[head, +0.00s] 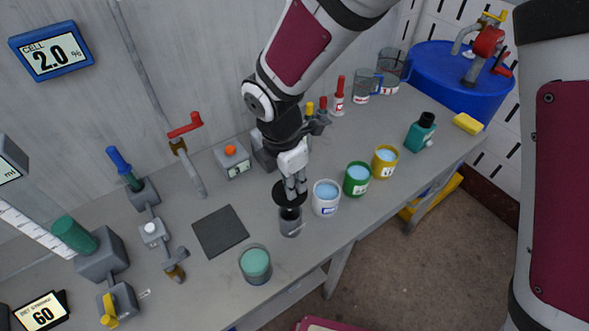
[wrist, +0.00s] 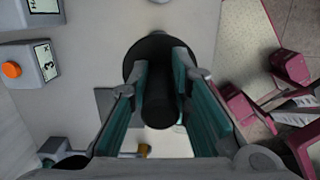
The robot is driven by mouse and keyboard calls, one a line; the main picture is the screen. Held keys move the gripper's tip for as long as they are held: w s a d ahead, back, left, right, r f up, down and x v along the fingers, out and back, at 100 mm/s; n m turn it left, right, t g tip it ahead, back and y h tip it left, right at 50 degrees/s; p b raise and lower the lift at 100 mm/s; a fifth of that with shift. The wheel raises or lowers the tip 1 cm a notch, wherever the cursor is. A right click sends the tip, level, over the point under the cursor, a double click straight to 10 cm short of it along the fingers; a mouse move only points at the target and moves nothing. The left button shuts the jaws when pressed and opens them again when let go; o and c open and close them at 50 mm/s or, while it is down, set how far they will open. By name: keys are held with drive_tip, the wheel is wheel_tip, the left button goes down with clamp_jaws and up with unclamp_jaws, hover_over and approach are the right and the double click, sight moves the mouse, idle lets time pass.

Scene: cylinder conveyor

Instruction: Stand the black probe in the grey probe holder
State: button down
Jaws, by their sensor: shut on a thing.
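My gripper (head: 295,186) points down above the front middle of the bench and is shut on the black probe (wrist: 158,105). In the wrist view the probe's black cylinder sits between the teal finger pads, with a wide black disc beyond it. In the head view the probe's disc (head: 284,196) shows just below the fingertips. Directly under it stands a short dark grey cup (head: 290,226), which looks like the grey probe holder. Whether the probe's lower end is inside the cup or above it I cannot tell. The holder is hidden in the wrist view.
A white tin (head: 326,198), a green tin (head: 357,179) and a yellow tin (head: 385,161) stand close to the right. A beaker of green liquid (head: 255,264) stands at front left. A dark square mat (head: 220,231) lies left. A box with an orange button (head: 232,159) stands behind.

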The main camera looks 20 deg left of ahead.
sight(291, 202)
drive_tip(key=shift+f+b, duration=1.25)
drive_tip(key=shift+f, duration=1.7)
drive_tip(key=shift+f, duration=0.1)
drive_tip(key=shift+f+b, duration=0.5)
drive_tip(key=shift+f, duration=0.3)
drive_tip(key=shift+f, duration=0.1)
drive_tip(key=c, duration=1.4)
unclamp_jaws()
drive_tip(key=r, duration=0.8)
drive_tip(key=s+a+r, duration=0.1)
drive_tip(key=r, duration=0.3)
